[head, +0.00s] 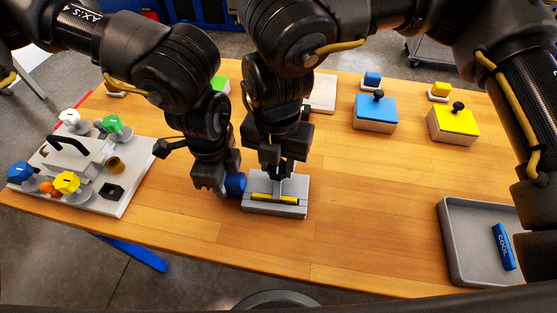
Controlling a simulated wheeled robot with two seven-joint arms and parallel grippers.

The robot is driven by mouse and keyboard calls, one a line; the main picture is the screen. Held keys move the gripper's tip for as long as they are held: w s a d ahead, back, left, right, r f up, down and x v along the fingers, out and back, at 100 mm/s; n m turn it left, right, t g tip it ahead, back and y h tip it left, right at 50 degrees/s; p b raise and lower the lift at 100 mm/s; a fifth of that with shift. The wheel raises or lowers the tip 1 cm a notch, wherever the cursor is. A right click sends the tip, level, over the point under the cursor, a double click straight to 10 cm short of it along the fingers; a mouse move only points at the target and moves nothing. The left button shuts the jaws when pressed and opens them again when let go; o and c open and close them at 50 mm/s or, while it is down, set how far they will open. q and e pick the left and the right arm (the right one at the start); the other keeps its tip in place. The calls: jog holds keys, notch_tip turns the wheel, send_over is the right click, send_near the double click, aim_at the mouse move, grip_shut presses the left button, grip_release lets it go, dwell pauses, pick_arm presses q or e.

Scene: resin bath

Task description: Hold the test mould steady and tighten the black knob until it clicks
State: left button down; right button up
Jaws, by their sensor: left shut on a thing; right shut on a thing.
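The test mould (260,208) is a grey block with a yellow strip in its top, on the wooden table at the middle. A blue round piece (235,184) sticks out at its left end. My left gripper (218,188) comes down beside that end and is shut on the blue piece. My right gripper (274,172) points straight down over the back part of the mould and is shut. The black knob is hidden there behind its dark fingers, which look closed around it. The mould sits flat on the table.
A pale tray (128,190) with coloured knobs and small parts stands at the left. Blue (376,110) and yellow (453,122) boxes with black knobs stand behind right. A grey tray (456,262) at front right holds a blue stick (503,246) marked COOL. The table's right middle is clear.

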jog(key=m, duration=0.6)
jog(key=shift+w+m, duration=0.1)
jog(key=shift+m, duration=0.2)
dwell(0.5)
jog(key=o, duration=1)
notch_tip(320, 180, up, 12)
